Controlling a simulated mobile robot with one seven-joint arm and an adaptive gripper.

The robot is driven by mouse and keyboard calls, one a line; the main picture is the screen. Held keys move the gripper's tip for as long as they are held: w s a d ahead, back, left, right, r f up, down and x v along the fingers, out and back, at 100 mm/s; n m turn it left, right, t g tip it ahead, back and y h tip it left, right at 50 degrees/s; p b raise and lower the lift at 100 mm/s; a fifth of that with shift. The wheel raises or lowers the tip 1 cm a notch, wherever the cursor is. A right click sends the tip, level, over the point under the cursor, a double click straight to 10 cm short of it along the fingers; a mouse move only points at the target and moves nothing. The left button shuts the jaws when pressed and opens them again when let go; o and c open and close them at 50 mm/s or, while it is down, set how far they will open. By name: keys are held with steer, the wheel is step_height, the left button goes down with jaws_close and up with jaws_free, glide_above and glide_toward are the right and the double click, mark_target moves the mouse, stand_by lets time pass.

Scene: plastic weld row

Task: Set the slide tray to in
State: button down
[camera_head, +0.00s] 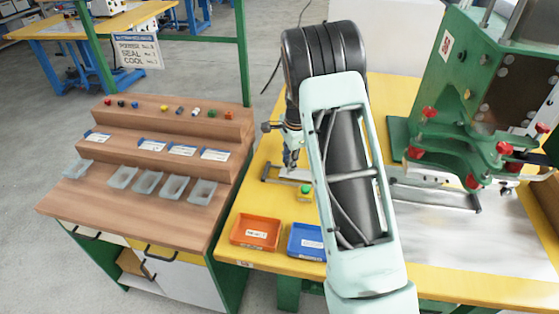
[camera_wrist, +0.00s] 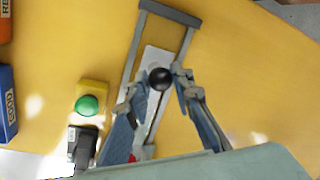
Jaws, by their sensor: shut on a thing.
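The slide tray is a pale plate (camera_wrist: 151,56) between two grey rails (camera_wrist: 133,45), with a black ball knob (camera_wrist: 160,78) on it. A crossbar joins the rails at the top of the wrist view. My gripper (camera_wrist: 157,86) is shut on the knob, a finger on each side. In the head view my gripper (camera_head: 291,164) points down over the left end of the rails (camera_head: 274,180). My forearm hides the middle of the slide there, and the knob cannot be made out. The rails show again right of my arm, near the green press (camera_head: 455,150).
A green button on a yellow box (camera_head: 305,191) stands close beside the slide. An orange bin (camera_head: 256,232) and a blue bin (camera_head: 306,241) sit at the yellow table's front left. A wooden stepped bench (camera_head: 150,160) with small clear trays stands to the left.

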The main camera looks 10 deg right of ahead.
steer(key=s+d, duration=0.1)
steer(key=d, duration=0.3)
steer(key=s+d+b, duration=0.1)
steer(key=s+d, duration=0.1)
steer(key=d, duration=0.2)
steer(key=s+d, duration=0.2)
steer(key=d, duration=0.2)
steer(key=shift+s+d+b, duration=0.15)
steer(key=shift+d+b, duration=0.2)
steer(key=c, duration=1.7)
jaws_free()
steer(key=shift+r, duration=0.1)
steer(key=r, duration=0.4)
steer(key=s+r, duration=0.1)
steer(key=r, duration=0.2)
steer(key=s+r, duration=0.1)
steer(key=r, duration=0.3)
steer(key=shift+s+d+r, duration=0.1)
steer(key=shift+d+r, duration=0.1)
steer(key=shift+r, duration=0.15)
